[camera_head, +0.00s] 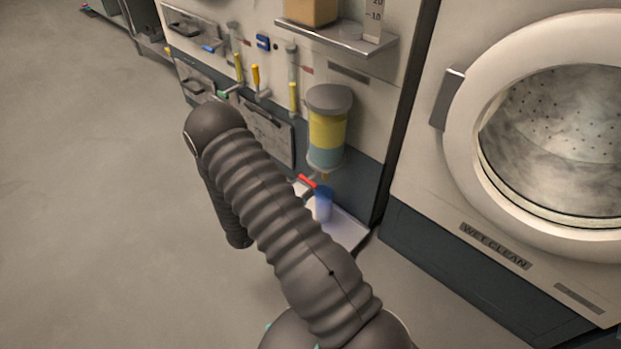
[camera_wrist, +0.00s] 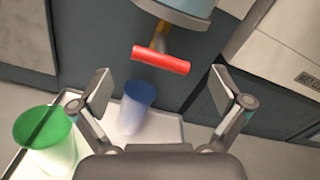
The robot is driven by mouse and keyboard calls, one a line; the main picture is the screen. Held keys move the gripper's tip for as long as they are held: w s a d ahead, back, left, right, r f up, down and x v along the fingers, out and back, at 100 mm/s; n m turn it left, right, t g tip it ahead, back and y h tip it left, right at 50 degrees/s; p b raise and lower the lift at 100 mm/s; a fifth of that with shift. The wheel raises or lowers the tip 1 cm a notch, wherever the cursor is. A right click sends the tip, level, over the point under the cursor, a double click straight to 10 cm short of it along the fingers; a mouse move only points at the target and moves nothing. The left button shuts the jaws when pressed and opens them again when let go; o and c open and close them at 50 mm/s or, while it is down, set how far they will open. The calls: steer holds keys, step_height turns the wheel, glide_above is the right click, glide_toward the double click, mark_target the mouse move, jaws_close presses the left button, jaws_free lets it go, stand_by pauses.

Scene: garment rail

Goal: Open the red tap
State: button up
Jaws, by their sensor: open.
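The red tap (camera_wrist: 160,60) shows in the wrist view as a red bar-shaped handle on a yellowish stem, under the rim of a container. In the head view the red handle (camera_head: 307,181) is small and sits below the clear tank (camera_head: 327,128) with yellow and blue-green layers. My gripper (camera_wrist: 160,92) is open, with its two fingers apart to the left and right, below the red handle in the picture. Nothing is between the fingertips but the view past them. In the head view my arm hides the gripper.
A blue cup (camera_wrist: 138,100) stands on a pale tray (camera_wrist: 172,130) below the tap. A green-topped container (camera_wrist: 45,138) stands at the left. A washing machine (camera_head: 462,130) is on the right. Several small levers and valves line the panel (camera_head: 350,95). The floor at left is clear.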

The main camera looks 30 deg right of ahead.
mark_target(306, 182)
steer(key=shift+x, duration=2.65)
steer(key=shift+c, duration=0.3)
